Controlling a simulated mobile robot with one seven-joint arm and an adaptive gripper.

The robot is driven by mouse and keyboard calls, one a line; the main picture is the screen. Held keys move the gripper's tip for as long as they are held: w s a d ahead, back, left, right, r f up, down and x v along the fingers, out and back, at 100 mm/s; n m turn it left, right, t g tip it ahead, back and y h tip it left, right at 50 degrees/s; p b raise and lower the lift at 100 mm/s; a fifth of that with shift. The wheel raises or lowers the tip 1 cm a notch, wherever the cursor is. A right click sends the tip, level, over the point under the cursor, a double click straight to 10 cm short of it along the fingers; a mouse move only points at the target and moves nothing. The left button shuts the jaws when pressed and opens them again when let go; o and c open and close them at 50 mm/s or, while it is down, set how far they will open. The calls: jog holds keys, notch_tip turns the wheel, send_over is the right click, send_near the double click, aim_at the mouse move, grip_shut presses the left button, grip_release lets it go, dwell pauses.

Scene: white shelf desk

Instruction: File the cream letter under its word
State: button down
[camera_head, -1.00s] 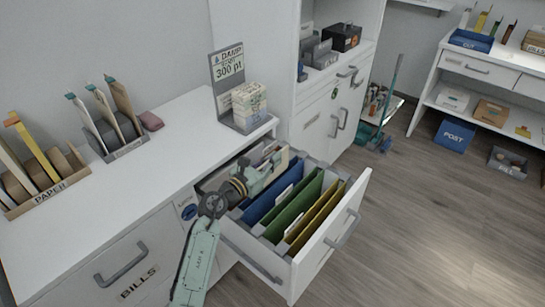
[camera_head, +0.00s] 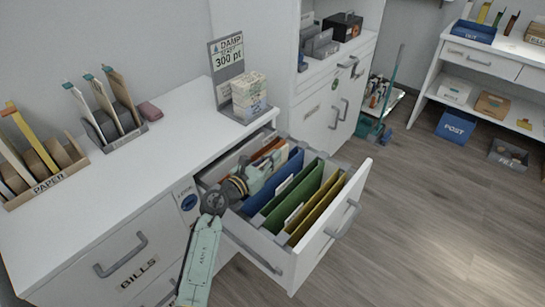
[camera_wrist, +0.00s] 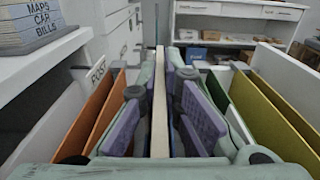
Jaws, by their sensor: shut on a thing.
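The cream letter (camera_wrist: 160,105) shows edge-on in the wrist view as a thin upright strip. My gripper (camera_wrist: 160,120) is shut on it, with a purple pad on each side. In the head view my gripper (camera_head: 258,178) is down inside the open drawer (camera_head: 290,262), between orange and blue dividers. Green (camera_head: 297,197) and yellow (camera_head: 318,208) dividers stand farther right. A tab reading POST (camera_wrist: 98,72) shows at the left.
A stack of labelled blocks (camera_head: 249,94) stands on the desk top (camera_head: 178,125) beside a DAMP sign (camera_head: 227,60). A paper rack (camera_head: 45,190) and another rack (camera_head: 125,138) stand to the left.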

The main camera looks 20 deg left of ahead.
jog(key=c, duration=1.7)
grip_release()
jog(key=v, duration=0.7)
jog(key=shift+s, duration=0.25)
jog(key=shift+a, duration=0.1)
